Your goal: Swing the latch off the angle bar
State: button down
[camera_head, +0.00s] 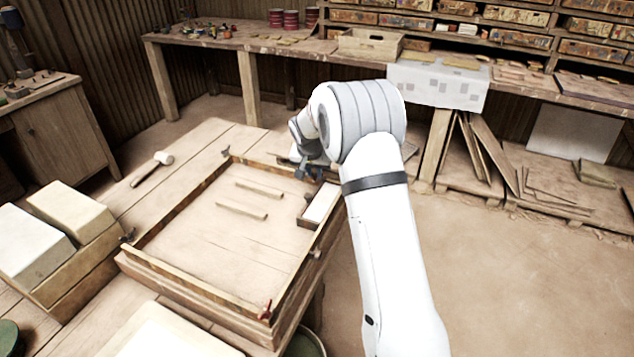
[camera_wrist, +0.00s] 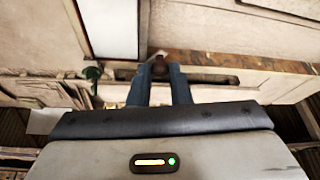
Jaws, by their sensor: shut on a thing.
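My gripper (camera_head: 310,172) is at the far right corner of the wooden press frame (camera_head: 190,290). In the wrist view its two blue fingers (camera_wrist: 159,74) are closed around a small dark brown piece (camera_wrist: 160,64), which appears to be the latch. It sits against a wooden bar (camera_wrist: 225,60), which may be the angle bar; my fingers hide most of the latch and its pivot. In the head view my wrist and arm cover part of this corner, so I cannot tell how far the latch is turned.
A red-handled clamp (camera_head: 265,309) is at the near corner, and a green knob (camera_wrist: 92,74) shows left of my fingers. A narrow box with a white block (camera_head: 320,203) stands inside the frame's right side. Two thin strips (camera_head: 241,211) lie in the frame. Open floor lies right.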

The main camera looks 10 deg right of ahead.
jog(key=m+b, duration=0.1)
jog(key=w+m+h+b, duration=0.1)
jog(key=m+b, duration=0.1)
jog(key=shift+a+f, duration=0.2)
jog(key=shift+a, duration=0.1)
jog(key=m, duration=0.1)
jog(key=w+m+g+b, duration=0.1)
jog(key=shift+r+m+h, duration=0.15)
jog(key=shift+m+h, duration=0.15)
jog(key=shift+h, duration=0.1)
jog(key=m, duration=0.1)
jog(key=w+m+g, duration=0.1)
jog(key=m+p, duration=0.1)
jog(key=m, duration=0.1)
jog(key=shift+w+r+g+h, duration=0.15)
jog(key=shift+w+g+h, duration=0.15)
jog(key=shift+h, duration=0.1)
jog(key=shift+w+d+m+g+p, duration=0.15)
jog(key=shift+w+m+g+p, duration=0.2)
jog(key=shift+m, duration=0.45)
jog(key=shift+s, duration=0.1)
jog(key=c, duration=1.3)
grip_release()
jog(key=shift+c, duration=0.2)
